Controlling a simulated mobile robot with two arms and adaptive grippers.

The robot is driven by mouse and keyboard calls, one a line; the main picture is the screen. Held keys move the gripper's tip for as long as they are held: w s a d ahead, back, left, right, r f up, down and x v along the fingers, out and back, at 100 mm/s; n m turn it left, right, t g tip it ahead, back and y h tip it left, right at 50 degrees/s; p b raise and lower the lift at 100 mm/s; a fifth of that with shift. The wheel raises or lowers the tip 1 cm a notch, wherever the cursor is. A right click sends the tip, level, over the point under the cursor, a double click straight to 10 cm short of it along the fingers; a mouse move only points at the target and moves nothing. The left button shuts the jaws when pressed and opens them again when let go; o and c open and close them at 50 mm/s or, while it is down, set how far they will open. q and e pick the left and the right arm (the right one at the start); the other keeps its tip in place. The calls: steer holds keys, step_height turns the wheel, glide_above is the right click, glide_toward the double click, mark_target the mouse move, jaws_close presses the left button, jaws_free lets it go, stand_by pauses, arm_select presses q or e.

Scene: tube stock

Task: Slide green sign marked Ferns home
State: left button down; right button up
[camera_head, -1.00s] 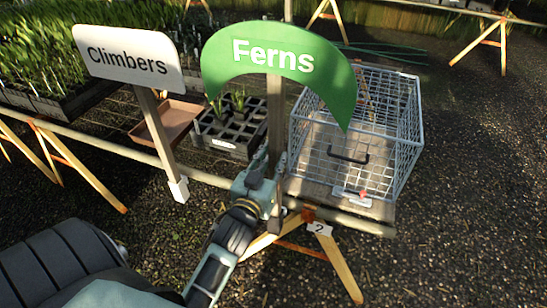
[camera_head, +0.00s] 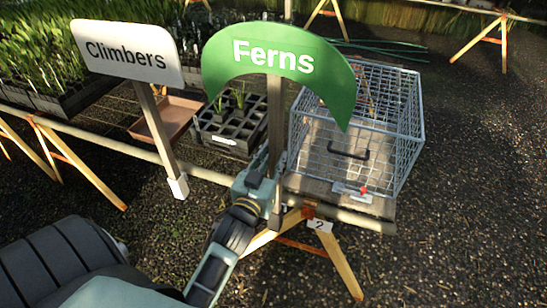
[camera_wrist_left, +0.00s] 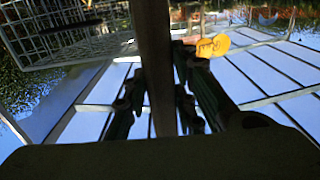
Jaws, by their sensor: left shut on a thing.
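The green sign marked Ferns (camera_head: 278,62) stands upright on a wooden post (camera_head: 276,120) in the head view. It rises in front of the bench, between the seed tray and the wire cage. My left gripper (camera_head: 266,182) is shut on the lower part of that post. In the left wrist view the post (camera_wrist_left: 155,60) runs between the fingers of my left gripper (camera_wrist_left: 158,100). My right gripper is not in view.
A white Climbers sign (camera_head: 127,52) stands to the left on its own post. A wire cage (camera_head: 385,125) sits on the bench right of the Ferns post. A black cell tray (camera_head: 228,130) and a brown tray (camera_head: 168,117) lie behind. A number 2 tag (camera_head: 319,225) hangs on the trestle.

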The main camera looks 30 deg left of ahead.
arm_select(q)
steer(key=c, duration=1.4)
jaws_free()
steer(key=shift+r, duration=0.1)
steer(key=shift+o, duration=0.2)
steer(key=shift+f, duration=0.2)
steer(key=v, duration=0.7)
steer(key=shift+s, duration=0.25)
steer(key=shift+r, duration=0.15)
steer(key=s+d+f+m+g+h, duration=0.1)
steer(key=s+d+f+g, duration=0.15)
steer(key=f, duration=0.95)
steer(key=s+d+f+m+g+h, duration=0.1)
steer(key=s+d+f+g+h, duration=0.2)
steer(key=f, duration=0.9)
steer(key=s+d+f+m+g, duration=0.15)
steer(key=d+f, duration=0.25)
steer(key=f, duration=0.8)
steer(key=s+d+f+g, duration=0.1)
steer(key=s+f+g, duration=0.4)
steer(key=s+f, duration=0.85)
steer(key=s+a+f+m+g, duration=0.1)
steer(key=s+f, duration=0.3)
steer(key=s, duration=0.4)
steer(key=s+a+f+g, duration=0.2)
steer(key=s+f+g, duration=0.1)
steer(key=s, duration=0.5)
steer(key=shift+a+f+m, duration=0.15)
steer(key=shift+f+m, duration=0.2)
steer(key=shift+f, duration=0.05)
